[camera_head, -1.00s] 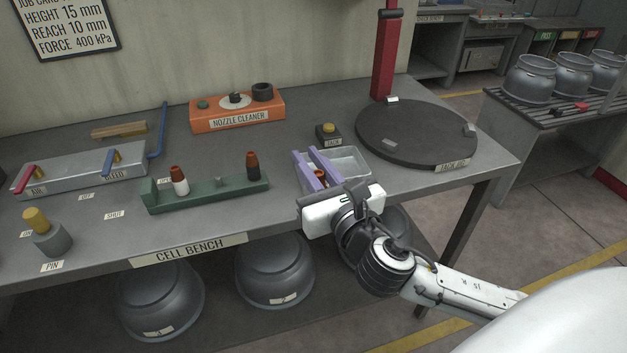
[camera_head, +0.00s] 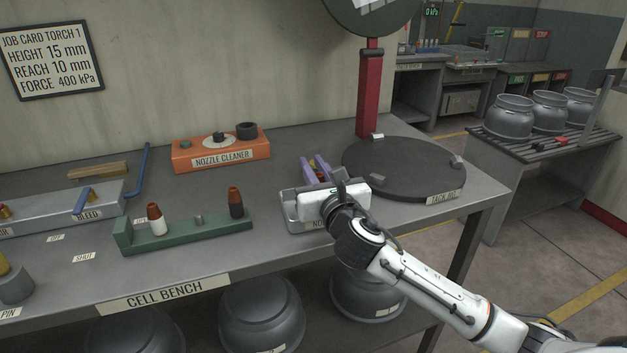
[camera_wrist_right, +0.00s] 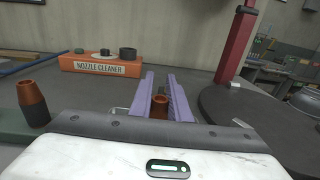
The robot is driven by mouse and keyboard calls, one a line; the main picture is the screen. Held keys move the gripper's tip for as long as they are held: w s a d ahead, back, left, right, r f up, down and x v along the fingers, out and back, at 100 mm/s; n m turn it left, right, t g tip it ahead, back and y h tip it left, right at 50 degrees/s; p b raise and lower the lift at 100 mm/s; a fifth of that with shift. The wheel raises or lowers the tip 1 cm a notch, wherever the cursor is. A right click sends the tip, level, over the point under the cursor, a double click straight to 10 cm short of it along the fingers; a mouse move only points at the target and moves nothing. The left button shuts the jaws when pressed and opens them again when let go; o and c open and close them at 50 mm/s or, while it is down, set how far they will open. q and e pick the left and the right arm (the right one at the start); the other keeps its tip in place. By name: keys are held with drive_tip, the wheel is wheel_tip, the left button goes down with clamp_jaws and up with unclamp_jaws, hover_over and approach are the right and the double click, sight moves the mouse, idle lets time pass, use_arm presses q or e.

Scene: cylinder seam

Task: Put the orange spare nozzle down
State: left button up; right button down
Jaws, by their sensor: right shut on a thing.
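My right gripper (camera_head: 316,166), with purple fingers, is shut on the orange spare nozzle. The nozzle (camera_wrist_right: 160,104) shows between the fingers (camera_wrist_right: 160,92) in the right wrist view, its open end up. The gripper's white body covers part of the grey tray (camera_head: 288,212) on the bench, whose front label is partly hidden. The fingers appear over or just behind the tray. I cannot tell how high the nozzle is or whether it touches anything. My left gripper is not in view.
A green rack (camera_head: 185,235) with two copper-tipped nozzles stands left of the tray. The orange nozzle cleaner (camera_head: 222,152) is behind it. The round dark tack jig (camera_head: 405,168) and red post (camera_head: 369,95) are close on the right. Bare bench lies between rack and tray.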

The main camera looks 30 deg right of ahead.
wheel_tip(320, 180, down, 2)
drive_tip(key=shift+f, duration=0.2)
drive_tip(key=c, duration=1.7)
unclamp_jaws()
drive_tip(key=shift+o, duration=0.2)
drive_tip(key=shift+r, duration=0.1)
drive_tip(key=v, duration=1.2)
